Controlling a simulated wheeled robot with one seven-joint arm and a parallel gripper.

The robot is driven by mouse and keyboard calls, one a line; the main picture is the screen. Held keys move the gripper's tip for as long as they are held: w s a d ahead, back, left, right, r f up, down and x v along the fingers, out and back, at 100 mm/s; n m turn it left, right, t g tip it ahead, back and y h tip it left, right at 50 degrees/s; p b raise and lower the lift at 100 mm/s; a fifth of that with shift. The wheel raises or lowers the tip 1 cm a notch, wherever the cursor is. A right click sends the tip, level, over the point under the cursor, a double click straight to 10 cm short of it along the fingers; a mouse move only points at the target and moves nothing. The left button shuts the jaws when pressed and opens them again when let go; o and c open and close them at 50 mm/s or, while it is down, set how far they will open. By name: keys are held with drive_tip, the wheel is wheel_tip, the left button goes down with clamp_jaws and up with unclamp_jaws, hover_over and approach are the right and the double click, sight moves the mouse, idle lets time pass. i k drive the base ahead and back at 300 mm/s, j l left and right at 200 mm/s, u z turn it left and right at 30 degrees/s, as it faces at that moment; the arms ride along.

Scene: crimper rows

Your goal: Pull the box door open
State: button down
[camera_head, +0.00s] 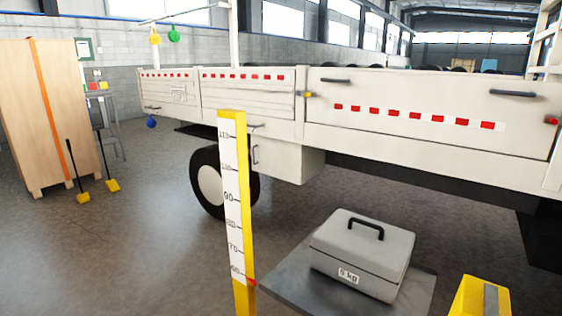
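A white box (290,161) hangs under the side of the white truck bed, behind the wheel's right side. That face looks closed. A grey lidded box (352,262) labelled "5 kg" sits on a dark flat plate (272,282) in the foreground. It has a black handle on top and its lid looks shut. My gripper is not in view.
A yellow measuring post (243,215) stands upright in front of the wheel (206,184). A yellow container (480,298) is at the lower right. A wooden cabinet (45,115) and brooms stand at left. The floor (150,240) at left is clear.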

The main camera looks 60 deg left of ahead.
sight(282, 160)
drive_tip(key=k+j, duration=0.3)
drive_tip(key=k, duration=0.2)
drive_tip(key=k+j, duration=0.35)
drive_tip(key=k, duration=0.15)
drive_tip(key=k+j, duration=0.3)
drive_tip(key=k, duration=0.15)
drive_tip(key=k+j, duration=0.15)
drive_tip(key=j, duration=0.25)
drive_tip(key=k+j, duration=0.15)
drive_tip(key=j, duration=0.25)
drive_tip(key=k+j, duration=0.15)
drive_tip(key=j, duration=0.25)
drive_tip(key=k+j, duration=0.2)
drive_tip(key=j, duration=0.15)
drive_tip(key=k+j, duration=0.15)
drive_tip(key=j, duration=0.25)
drive_tip(key=k+j, duration=0.15)
drive_tip(key=j, duration=0.25)
drive_tip(key=k+j, duration=0.1)
drive_tip(key=j, duration=0.75)
drive_tip(key=k+j, duration=0.15)
drive_tip(key=j, duration=0.3)
drive_tip(key=k+j, duration=0.1)
drive_tip(key=j, duration=0.35)
drive_tip(key=j+z, duration=0.1)
drive_tip(key=j, duration=0.35)
drive_tip(key=k, duration=0.05)
